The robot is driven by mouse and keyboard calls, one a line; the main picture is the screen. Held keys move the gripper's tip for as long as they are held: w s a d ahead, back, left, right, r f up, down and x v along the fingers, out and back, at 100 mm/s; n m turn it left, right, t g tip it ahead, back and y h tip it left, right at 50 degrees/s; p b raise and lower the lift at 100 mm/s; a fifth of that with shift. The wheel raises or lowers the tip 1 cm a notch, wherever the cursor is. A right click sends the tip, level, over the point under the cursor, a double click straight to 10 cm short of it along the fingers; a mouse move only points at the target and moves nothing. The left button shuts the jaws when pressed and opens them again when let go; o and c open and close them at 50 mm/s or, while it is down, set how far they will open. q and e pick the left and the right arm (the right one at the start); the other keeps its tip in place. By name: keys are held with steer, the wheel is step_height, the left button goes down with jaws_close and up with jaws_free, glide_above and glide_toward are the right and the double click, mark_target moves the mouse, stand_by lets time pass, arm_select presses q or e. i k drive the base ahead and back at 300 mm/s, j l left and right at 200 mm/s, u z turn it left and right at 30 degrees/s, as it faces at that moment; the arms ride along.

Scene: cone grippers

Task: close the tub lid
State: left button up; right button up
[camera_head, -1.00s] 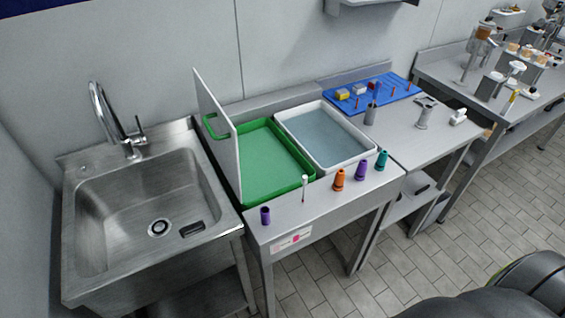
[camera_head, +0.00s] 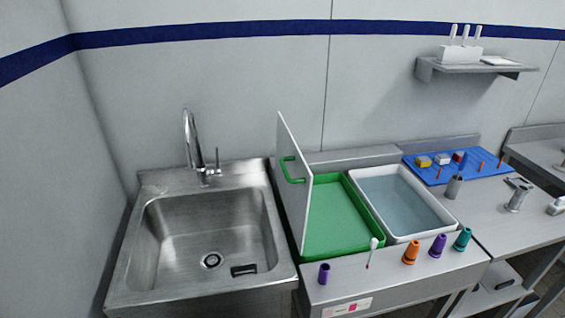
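A green tub (camera_head: 343,222) sits on the steel counter beside the sink. Its white lid (camera_head: 295,180) stands nearly upright at the tub's left side, so the tub is open. A green handle (camera_head: 291,170) is on the lid's left face. The tub looks empty, with a bare green floor. Neither of my grippers shows in the head view.
A white tub of water (camera_head: 404,203) stands right of the green tub. Purple, orange and teal cones (camera_head: 410,252) and a small white-tipped stick (camera_head: 373,250) stand along the front edge. A steel sink (camera_head: 208,235) with a tall tap (camera_head: 197,145) is at left. A blue pegboard (camera_head: 455,168) lies at right.

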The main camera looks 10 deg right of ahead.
mark_target(282, 177)
steer(key=l+u, duration=0.65)
steer(key=u, duration=0.15)
steer(key=k+l+u, duration=0.1)
steer(key=l+u, duration=0.2)
steer(key=u, duration=0.15)
